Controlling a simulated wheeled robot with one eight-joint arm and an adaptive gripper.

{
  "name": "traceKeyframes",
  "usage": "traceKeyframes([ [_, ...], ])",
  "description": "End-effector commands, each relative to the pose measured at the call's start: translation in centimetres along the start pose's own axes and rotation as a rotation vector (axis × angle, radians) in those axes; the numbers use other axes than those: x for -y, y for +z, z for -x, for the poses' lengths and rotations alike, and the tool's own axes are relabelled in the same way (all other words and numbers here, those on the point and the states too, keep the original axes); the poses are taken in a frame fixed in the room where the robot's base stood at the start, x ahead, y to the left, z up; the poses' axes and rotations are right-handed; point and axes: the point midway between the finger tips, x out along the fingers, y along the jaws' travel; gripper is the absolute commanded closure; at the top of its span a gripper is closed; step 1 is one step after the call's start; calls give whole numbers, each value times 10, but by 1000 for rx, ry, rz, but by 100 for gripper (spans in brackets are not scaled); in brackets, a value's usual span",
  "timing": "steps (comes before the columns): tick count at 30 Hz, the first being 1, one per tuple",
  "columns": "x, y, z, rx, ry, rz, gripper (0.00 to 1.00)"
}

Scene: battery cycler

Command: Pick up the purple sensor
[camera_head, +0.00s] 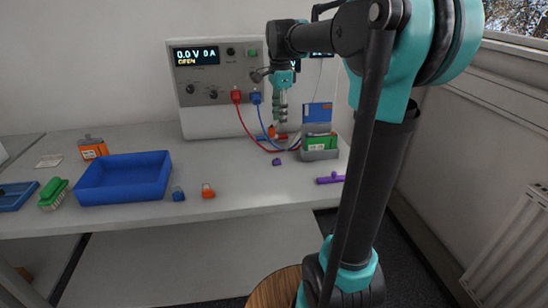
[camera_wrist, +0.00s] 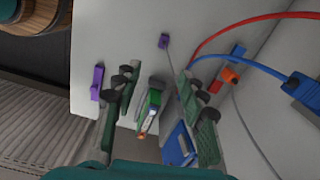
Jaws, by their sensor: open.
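A small purple block (camera_head: 277,162) lies on the grey table in front of the instrument. In the wrist view this purple block (camera_wrist: 163,41) has a thin grey lead running from it. A longer purple piece (camera_head: 330,179) lies near the table's right front edge; it also shows at the left in the wrist view (camera_wrist: 97,83). I cannot tell for sure which one is the sensor. My gripper (camera_head: 280,122) points down above the table, before the instrument. In the wrist view my gripper (camera_wrist: 158,78) is open and empty, apart from both purple things.
A grey holder (camera_head: 319,155) with a green battery and a blue card behind it stands close right of my gripper. Red and blue cables (camera_head: 245,125) hang from the instrument (camera_head: 212,110). A blue bin (camera_head: 122,192) stands left. The table's front middle is mostly clear.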

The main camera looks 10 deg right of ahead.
Motion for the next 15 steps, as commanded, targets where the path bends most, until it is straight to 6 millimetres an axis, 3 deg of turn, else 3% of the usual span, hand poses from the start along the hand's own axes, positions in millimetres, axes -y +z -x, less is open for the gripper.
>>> traceKeyframes([
  [5, 5, 1, 2, 0, 14, -56, 59],
  [15, 4, 1, -62, 0, 13, -55, 59],
])
